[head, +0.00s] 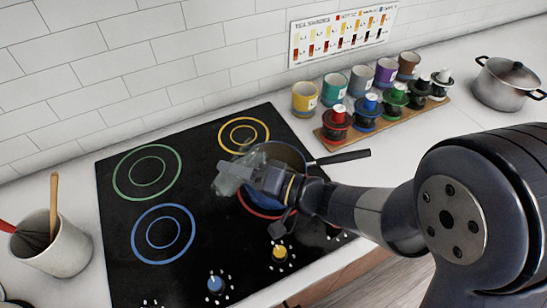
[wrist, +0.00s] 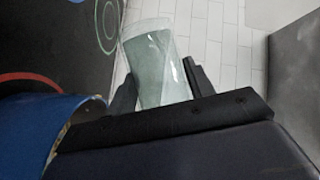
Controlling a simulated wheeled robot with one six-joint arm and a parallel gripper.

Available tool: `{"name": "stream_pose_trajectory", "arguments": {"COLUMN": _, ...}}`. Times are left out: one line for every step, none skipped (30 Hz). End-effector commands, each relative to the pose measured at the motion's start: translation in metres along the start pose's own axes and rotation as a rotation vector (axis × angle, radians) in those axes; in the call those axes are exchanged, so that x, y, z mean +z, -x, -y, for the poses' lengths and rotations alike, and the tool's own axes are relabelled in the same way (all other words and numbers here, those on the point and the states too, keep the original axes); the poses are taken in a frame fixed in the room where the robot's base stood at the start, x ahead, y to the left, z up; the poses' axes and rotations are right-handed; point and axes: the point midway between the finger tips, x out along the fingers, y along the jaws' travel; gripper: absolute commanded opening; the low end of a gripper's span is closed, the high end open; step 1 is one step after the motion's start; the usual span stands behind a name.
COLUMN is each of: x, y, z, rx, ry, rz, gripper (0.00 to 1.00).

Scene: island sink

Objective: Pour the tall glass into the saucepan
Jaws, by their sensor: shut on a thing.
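My gripper (head: 252,177) is shut on the tall glass (head: 228,181), a clear, pale green-grey tumbler. In the wrist view the glass (wrist: 157,65) sits between the two dark fingers (wrist: 160,95). The glass looks tilted in the head view; whether liquid is inside or leaving it is hard to tell. The saucepan (head: 290,157), dark inside with a black handle to the right, stands on the red-ringed burner. My gripper and the glass are in front and left of it in the head view, partly covering it. The saucepan's blue side (wrist: 45,135) shows at lower left in the wrist view.
The black cooktop (head: 125,262) has green, blue and yellow rings, all bare. A utensil crock (head: 62,250) stands at left. Several coloured cups (head: 334,88) and a wooden board (head: 400,118) of small bottles stand behind right. A lidded steel pot (head: 505,85) is at far right.

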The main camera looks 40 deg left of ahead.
Motion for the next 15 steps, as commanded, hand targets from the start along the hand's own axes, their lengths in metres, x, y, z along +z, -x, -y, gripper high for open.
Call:
{"name": "stream_pose_trajectory", "arguments": {"x": -0.0006, "y": 0.0000, "z": 0.0008, "rx": -0.003, "ry": -0.005, "rz": -0.001, "gripper": 0.23}}
{"name": "stream_pose_trajectory", "arguments": {"x": -0.0007, "y": 0.0000, "z": 0.0011, "rx": -0.005, "ry": -0.008, "rz": -0.002, "gripper": 0.23}}
{"name": "stream_pose_trajectory", "arguments": {"x": -0.0008, "y": 0.0000, "z": 0.0014, "rx": -0.007, "ry": -0.012, "rz": -0.003, "gripper": 0.23}}
{"name": "stream_pose_trajectory", "arguments": {"x": -0.0009, "y": 0.0000, "z": 0.0017, "rx": -0.008, "ry": -0.016, "rz": -0.003, "gripper": 0.23}}
{"name": "stream_pose_trajectory", "arguments": {"x": -0.0010, "y": 0.0000, "z": 0.0020, "rx": -0.010, "ry": -0.019, "rz": -0.004, "gripper": 0.23}}
{"name": "stream_pose_trajectory", "arguments": {"x": -0.0011, "y": 0.0000, "z": 0.0023, "rx": -0.012, "ry": -0.024, "rz": -0.004, "gripper": 0.23}}
{"name": "stream_pose_trajectory", "arguments": {"x": -0.0012, "y": 0.0001, "z": 0.0025, "rx": -0.013, "ry": -0.028, "rz": -0.005, "gripper": 0.23}}
{"name": "stream_pose_trajectory", "arguments": {"x": -0.0013, "y": 0.0001, "z": 0.0028, "rx": -0.014, "ry": -0.031, "rz": -0.005, "gripper": 0.23}}
{"name": "stream_pose_trajectory", "arguments": {"x": -0.0015, "y": 0.0001, "z": 0.0031, "rx": -0.016, "ry": -0.035, "rz": -0.006, "gripper": 0.23}}
{"name": "stream_pose_trajectory", "arguments": {"x": -0.0016, "y": 0.0001, "z": 0.0033, "rx": -0.017, "ry": -0.038, "rz": -0.006, "gripper": 0.23}}
{"name": "stream_pose_trajectory", "arguments": {"x": -0.0017, "y": 0.0001, "z": 0.0035, "rx": -0.019, "ry": -0.041, "rz": -0.007, "gripper": 0.23}}
{"name": "stream_pose_trajectory", "arguments": {"x": -0.0018, "y": 0.0001, "z": 0.0038, "rx": -0.020, "ry": -0.045, "rz": -0.008, "gripper": 0.23}}
{"name": "stream_pose_trajectory", "arguments": {"x": -0.0020, "y": 0.0001, "z": 0.0040, "rx": -0.022, "ry": -0.049, "rz": -0.008, "gripper": 0.23}}
{"name": "stream_pose_trajectory", "arguments": {"x": -0.0021, "y": 0.0001, "z": 0.0043, "rx": -0.023, "ry": -0.052, "rz": -0.009, "gripper": 0.23}}
{"name": "stream_pose_trajectory", "arguments": {"x": -0.0022, "y": 0.0001, "z": 0.0046, "rx": -0.025, "ry": -0.057, "rz": -0.009, "gripper": 0.23}}
